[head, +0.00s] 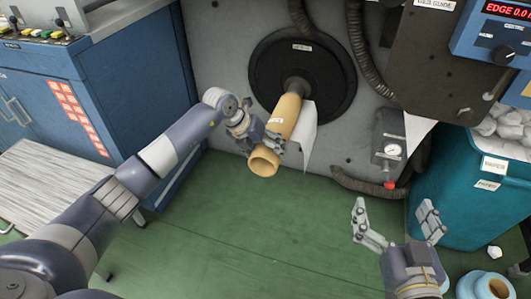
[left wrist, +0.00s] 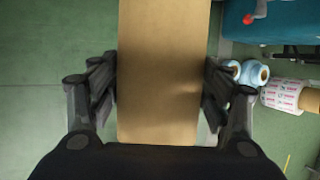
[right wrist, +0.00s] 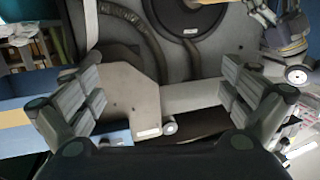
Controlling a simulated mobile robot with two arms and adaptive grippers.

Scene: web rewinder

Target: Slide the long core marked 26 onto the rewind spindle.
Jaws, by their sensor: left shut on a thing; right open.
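The long core (head: 286,112) is a tan cardboard tube with a small white label too small to read. My left gripper (head: 264,143) is shut on the core near its open near end, and the fingers flank the tube in the left wrist view (left wrist: 160,95). The grey rewind spindle (head: 296,86) sticks out of a round black disc (head: 325,85). The core's far end meets the spindle in the picture and looks lined up with it. How far the core is around it, I cannot tell. My right gripper (head: 394,208) is open and empty, low on the right.
A white sheet (head: 308,128) hangs beside the core. A gauge unit (head: 388,140) and hoses are on the machine wall to the right. A teal bin (head: 455,200) stands at the right and a blue cabinet (head: 120,90) at the left. The green floor below is mostly clear.

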